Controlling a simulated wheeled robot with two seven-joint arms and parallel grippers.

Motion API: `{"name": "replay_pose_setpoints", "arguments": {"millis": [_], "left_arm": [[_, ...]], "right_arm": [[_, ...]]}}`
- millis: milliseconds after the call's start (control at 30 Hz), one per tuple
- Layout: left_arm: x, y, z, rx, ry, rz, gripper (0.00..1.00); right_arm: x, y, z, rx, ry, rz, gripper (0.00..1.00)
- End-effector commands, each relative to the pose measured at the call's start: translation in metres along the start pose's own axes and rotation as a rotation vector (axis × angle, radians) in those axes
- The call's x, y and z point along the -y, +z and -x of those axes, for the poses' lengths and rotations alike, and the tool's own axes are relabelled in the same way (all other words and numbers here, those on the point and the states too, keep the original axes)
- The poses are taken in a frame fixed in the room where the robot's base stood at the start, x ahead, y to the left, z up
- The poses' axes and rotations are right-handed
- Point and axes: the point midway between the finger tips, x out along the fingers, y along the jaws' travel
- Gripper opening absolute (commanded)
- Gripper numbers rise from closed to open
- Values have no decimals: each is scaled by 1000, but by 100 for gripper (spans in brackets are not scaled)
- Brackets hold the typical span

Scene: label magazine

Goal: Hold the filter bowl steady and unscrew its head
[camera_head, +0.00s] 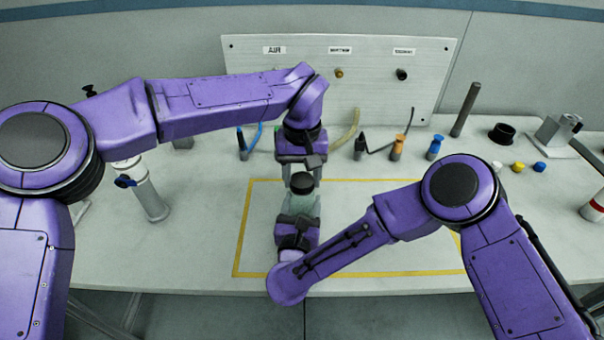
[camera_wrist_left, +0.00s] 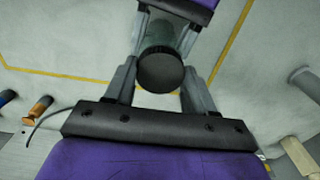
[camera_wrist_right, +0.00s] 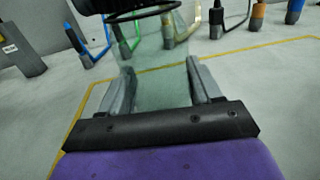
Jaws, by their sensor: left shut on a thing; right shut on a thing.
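The filter has a black round head (camera_head: 302,183) on a clear greenish bowl (camera_head: 306,205), standing upright near the middle of the table. My left gripper (camera_head: 302,176) reaches in from the back and is shut on the head; in the left wrist view the head (camera_wrist_left: 160,71) sits between its fingers. My right gripper (camera_head: 298,214) comes from the front and is shut on the bowl; in the right wrist view the clear bowl (camera_wrist_right: 158,80) is between its fingers. A dark ring (camera_wrist_right: 140,14) shows around the bowl's top there. The bowl's lower part is mostly hidden.
Yellow tape (camera_head: 240,235) outlines the work area. Behind stands a labelled metal panel (camera_head: 340,110), with hoses and orange (camera_head: 398,145) and blue (camera_head: 434,147) fittings before it. A grey cylinder (camera_head: 148,195) stands left. Small caps (camera_head: 518,167) and a black ring (camera_head: 502,132) lie right.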

Motion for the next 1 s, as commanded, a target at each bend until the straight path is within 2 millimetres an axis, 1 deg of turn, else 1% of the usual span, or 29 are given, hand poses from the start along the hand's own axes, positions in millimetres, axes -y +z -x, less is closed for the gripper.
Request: {"name": "replay_pose_setpoints", "arguments": {"millis": [67,167,367,400,467,500,567,600,667,700,767,900,967,1000], "left_arm": [[0,0,0,1,1,65,18],[0,0,0,2,2,275,18],[0,0,1,2,3,893,18],[0,0,1,1,2,1020,18],[0,0,1,1,3,1209,18],[0,0,1,1,3,1335,18],[0,0,1,0,4,1524,18],[0,0,1,0,3,1650,18],[0,0,1,1,3,1840,18],[0,0,2,1,3,1966,18],[0,0,2,0,4,2155,18],[0,0,2,0,5,2598,18],[0,0,2,0,6,2788,18],[0,0,2,0,6,2915,18]], "right_arm": [[0,0,0,0,1,0,0],[0,0,0,0,1,1,0],[0,0,0,0,1,1,0],[0,0,0,0,2,1,0],[0,0,0,0,2,1,0],[0,0,0,0,2,1,0],[-1,0,0,0,2,1,0],[-1,0,0,0,2,1,0],[-1,0,0,0,2,1,0],[-1,0,0,0,3,1,0],[-1,0,0,0,3,1,0],[-1,0,1,0,3,1,0],[-1,0,1,0,3,1,0],[-1,0,1,0,4,1,0]]}}
